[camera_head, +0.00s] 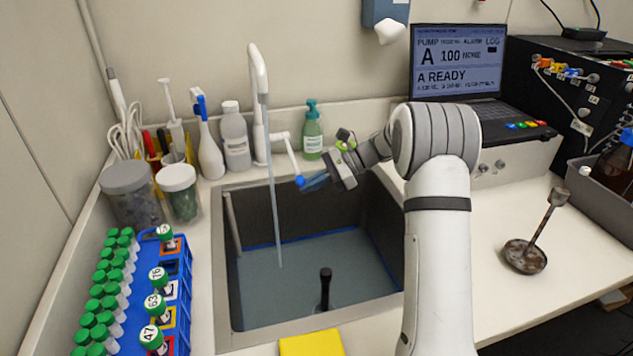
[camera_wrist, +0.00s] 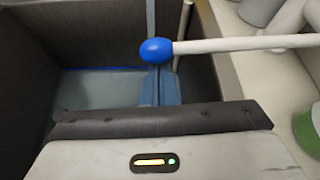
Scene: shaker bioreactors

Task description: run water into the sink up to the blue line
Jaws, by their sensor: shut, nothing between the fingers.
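The sink (camera_head: 222,300) holds grey-blue water (camera_head: 310,275). A stream (camera_head: 272,190) runs into it from the tall white tap (camera_head: 259,75). The blue line (camera_head: 300,238) shows on the far wall just along the water's edge; any gap between them is too small to tell. It also shows in the wrist view (camera_wrist: 100,69). The tap's white lever ends in a blue knob (camera_head: 299,181), large in the wrist view (camera_wrist: 156,50). My gripper (camera_head: 314,182) is shut and empty, its blue fingertips (camera_wrist: 160,88) close beside the knob. I cannot tell if they touch.
A black upright post (camera_head: 325,285) stands in the water. Bottles (camera_head: 235,137) and a green soap dispenser (camera_head: 312,135) line the back. A blue tube rack (camera_head: 170,265) is left of the sink, a yellow sponge (camera_head: 311,343) in front. A rusty plunger-like tool (camera_head: 525,257) stands right.

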